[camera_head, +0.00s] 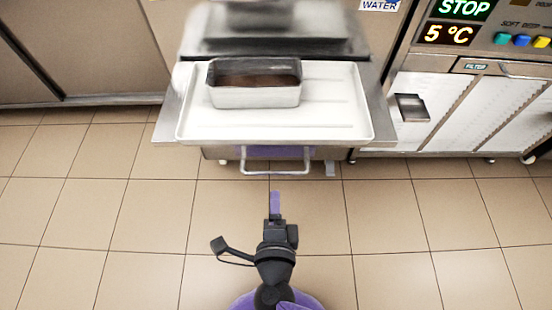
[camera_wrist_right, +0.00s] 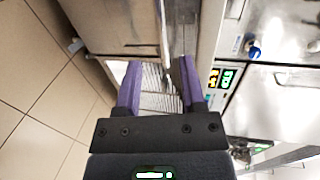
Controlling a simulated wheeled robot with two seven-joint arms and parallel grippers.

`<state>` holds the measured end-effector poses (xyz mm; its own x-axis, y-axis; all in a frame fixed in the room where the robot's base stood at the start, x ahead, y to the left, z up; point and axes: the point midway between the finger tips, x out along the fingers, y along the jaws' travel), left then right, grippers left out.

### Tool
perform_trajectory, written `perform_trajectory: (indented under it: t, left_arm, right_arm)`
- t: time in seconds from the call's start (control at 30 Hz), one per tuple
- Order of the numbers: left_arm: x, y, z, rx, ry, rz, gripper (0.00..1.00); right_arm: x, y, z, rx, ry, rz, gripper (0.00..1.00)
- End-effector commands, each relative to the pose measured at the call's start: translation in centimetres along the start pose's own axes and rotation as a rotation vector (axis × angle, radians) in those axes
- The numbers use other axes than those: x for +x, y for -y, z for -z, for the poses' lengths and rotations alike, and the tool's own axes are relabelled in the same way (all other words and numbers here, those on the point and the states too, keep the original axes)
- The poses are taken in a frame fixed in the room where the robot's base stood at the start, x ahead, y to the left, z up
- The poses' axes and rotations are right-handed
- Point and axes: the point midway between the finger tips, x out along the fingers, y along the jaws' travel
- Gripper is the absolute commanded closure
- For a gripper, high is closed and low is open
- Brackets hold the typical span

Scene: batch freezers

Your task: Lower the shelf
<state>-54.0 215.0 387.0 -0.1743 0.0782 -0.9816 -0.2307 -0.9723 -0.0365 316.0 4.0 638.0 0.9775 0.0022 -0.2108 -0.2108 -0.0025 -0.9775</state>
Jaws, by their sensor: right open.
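The metal shelf (camera_head: 386,122) sticks out from the front of a machine in the head view. A white tray (camera_head: 330,122) lies on it and covers most of its top. A U-shaped metal handle (camera_head: 275,172) shows under the shelf's front edge. My right gripper (camera_head: 275,203) is just below that handle in the picture, apart from it as far as I can tell. In the right wrist view its two purple fingers (camera_wrist_right: 158,82) are spread with nothing held between them. My left gripper is not in view.
A metal pan (camera_head: 255,97) with brown contents sits on the tray. To the right is a machine with a lit panel (camera_head: 465,22), coloured knobs and a projecting metal piece (camera_head: 410,107). The tiled floor (camera_head: 110,220) in front is clear.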

Motion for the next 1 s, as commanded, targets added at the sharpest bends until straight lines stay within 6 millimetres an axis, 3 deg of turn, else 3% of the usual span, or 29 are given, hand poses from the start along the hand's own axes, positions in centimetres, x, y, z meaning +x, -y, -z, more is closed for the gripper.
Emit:
perform_trajectory:
  t: [0.3, 0.4, 0.77, 0.8, 1.0]
  left_arm:
    - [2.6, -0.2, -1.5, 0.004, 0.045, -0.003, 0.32]
    - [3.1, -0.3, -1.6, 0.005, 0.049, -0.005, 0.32]
    - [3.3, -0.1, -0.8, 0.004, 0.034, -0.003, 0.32]
    - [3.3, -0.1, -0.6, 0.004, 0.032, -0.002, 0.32]
    - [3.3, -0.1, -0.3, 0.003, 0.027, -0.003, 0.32]
  right_arm:
    - [7.0, -0.2, 0.1, 0.002, -0.003, 0.002, 0.49]
    - [8.4, -0.1, 0.1, 0.001, -0.003, 0.001, 0.49]
    - [9.5, 0.3, 0.1, 0.000, -0.002, 0.002, 0.49]
    - [9.5, 0.3, 0.1, 0.000, -0.002, 0.002, 0.51]
    - [9.5, 0.3, 0.1, 0.000, -0.002, 0.002, 0.93]
